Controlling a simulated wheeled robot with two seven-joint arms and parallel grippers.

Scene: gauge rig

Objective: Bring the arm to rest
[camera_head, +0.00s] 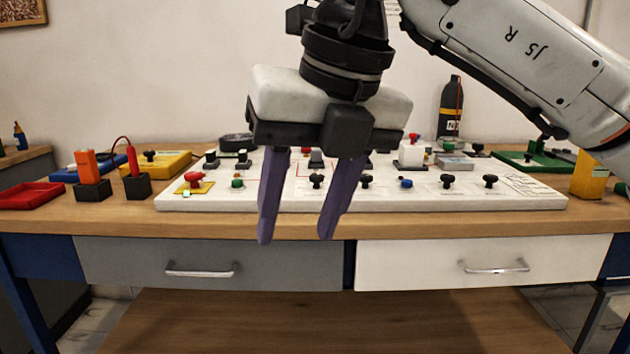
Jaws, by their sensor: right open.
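My right gripper (296,238) hangs in front of the bench at the middle of the view. Its two purple fingers point down and stand apart, with nothing between them. The fingertips overlap the bench's front edge and the top of the grey drawer in the picture. My right arm comes in from the upper right. The gripper hides part of the white gauge panel (400,203) behind it. My left gripper is not in view.
The wooden bench (400,229) carries knobs and valves on the panel, a red tray (30,195), an orange tool (87,168), a red probe (132,163) and a yellow block (589,178). A dark bottle (451,107) stands behind. Two drawers below, grey (130,262) and white (400,266), are shut.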

